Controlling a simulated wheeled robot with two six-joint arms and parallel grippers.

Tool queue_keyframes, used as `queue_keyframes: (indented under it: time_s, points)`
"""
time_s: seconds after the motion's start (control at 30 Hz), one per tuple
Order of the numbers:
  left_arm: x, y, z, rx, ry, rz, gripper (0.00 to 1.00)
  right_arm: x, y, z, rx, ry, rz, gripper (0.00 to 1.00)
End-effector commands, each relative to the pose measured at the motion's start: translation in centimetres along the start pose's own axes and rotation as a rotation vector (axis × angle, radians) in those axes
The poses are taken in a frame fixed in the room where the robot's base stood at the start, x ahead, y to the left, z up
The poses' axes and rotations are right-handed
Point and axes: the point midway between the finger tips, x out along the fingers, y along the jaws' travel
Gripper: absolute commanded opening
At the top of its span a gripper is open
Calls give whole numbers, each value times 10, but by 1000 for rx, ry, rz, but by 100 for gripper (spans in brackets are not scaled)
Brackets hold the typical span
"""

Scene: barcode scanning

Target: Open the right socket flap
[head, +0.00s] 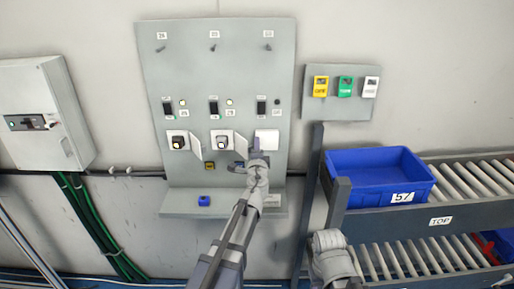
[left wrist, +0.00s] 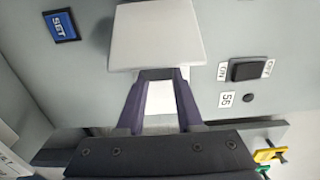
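The right socket flap (head: 267,139) is a white square at the lower right of the grey wall panel. It looks closed or nearly flat against the panel. In the left wrist view the white flap (left wrist: 155,35) is close beyond my fingertips. My left gripper (head: 257,147) is at the flap's lower left edge; its dark fingers (left wrist: 162,74) come together at the tips, with white showing between them farther back. I cannot tell whether they touch the flap. My right gripper is not in view; only part of my right arm shows at the bottom.
The left socket (head: 179,143) and middle socket (head: 222,143) have their flaps swung open to the right. The panel's ledge (head: 180,204) holds a small blue item (head: 204,201). A roller rack with a blue bin (head: 375,184) stands at the right.

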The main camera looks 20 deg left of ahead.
Motion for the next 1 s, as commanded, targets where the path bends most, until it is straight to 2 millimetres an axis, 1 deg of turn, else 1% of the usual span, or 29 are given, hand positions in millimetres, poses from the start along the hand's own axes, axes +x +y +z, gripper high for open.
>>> queue_keyframes:
  time_s: [0.03, 0.2, 0.3, 1.0]
  points:
    - [0, 0, 0, 0, 0, 0, 28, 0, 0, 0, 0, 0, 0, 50]
    - [0, 0, 0, 0, 0, 0, 9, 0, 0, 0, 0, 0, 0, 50]
    - [0, 0, 0, 0, 0, 0, 0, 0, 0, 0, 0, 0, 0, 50]
    - [0, 0, 0, -1, 1, 0, 0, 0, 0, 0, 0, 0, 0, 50]
